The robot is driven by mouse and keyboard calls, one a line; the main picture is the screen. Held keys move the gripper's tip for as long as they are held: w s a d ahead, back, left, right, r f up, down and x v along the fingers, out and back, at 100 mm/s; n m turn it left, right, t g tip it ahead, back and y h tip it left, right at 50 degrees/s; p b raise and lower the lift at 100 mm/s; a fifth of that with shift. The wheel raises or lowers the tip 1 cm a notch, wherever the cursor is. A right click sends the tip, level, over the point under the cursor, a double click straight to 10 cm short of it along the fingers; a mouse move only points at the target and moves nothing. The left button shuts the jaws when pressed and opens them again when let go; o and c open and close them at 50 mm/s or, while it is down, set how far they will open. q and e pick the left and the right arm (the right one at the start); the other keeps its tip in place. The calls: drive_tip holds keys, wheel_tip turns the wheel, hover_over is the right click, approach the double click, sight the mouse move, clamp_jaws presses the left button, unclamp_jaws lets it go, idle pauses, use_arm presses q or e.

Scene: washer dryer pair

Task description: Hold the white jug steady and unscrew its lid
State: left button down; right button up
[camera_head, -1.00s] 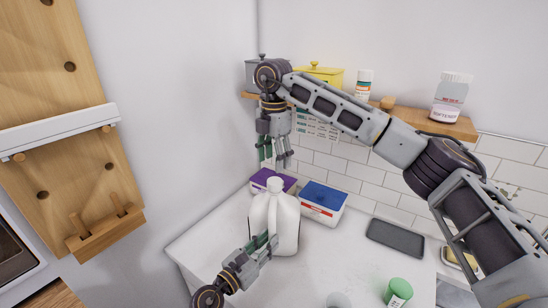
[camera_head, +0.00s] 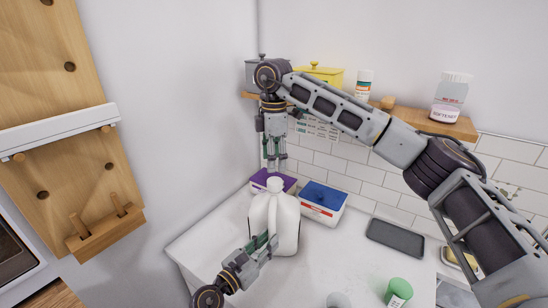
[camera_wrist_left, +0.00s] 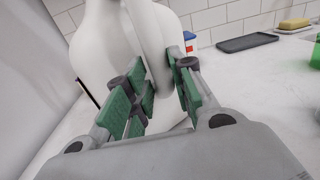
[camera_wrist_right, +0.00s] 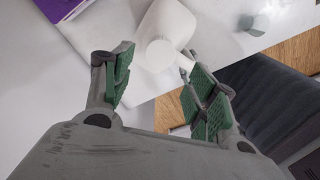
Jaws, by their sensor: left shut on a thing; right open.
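The white jug (camera_head: 286,222) stands upright on the white counter, with its white lid (camera_head: 275,184) on top. My left gripper (camera_head: 264,243) is shut on the jug's handle (camera_wrist_left: 151,45), low on the near side; the handle runs between its green pads in the left wrist view. My right gripper (camera_head: 275,164) points down just above the lid. In the right wrist view it is open, with the lid (camera_wrist_right: 161,53) seen between and beyond its fingers. Contact between the right fingers and the lid does not show.
A purple box (camera_head: 263,179) and a white box with a blue top (camera_head: 322,203) stand behind the jug. A dark tray (camera_head: 395,239) and a green-capped bottle (camera_head: 399,290) are to the right. A wooden shelf (camera_head: 410,120) holds containers above.

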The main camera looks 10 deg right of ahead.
sight(274, 181)
drive_tip(key=shift+f, duration=0.15)
drive_tip(key=shift+f, duration=3.85)
drive_tip(key=shift+c, duration=0.3)
drive_tip(key=c, duration=1)
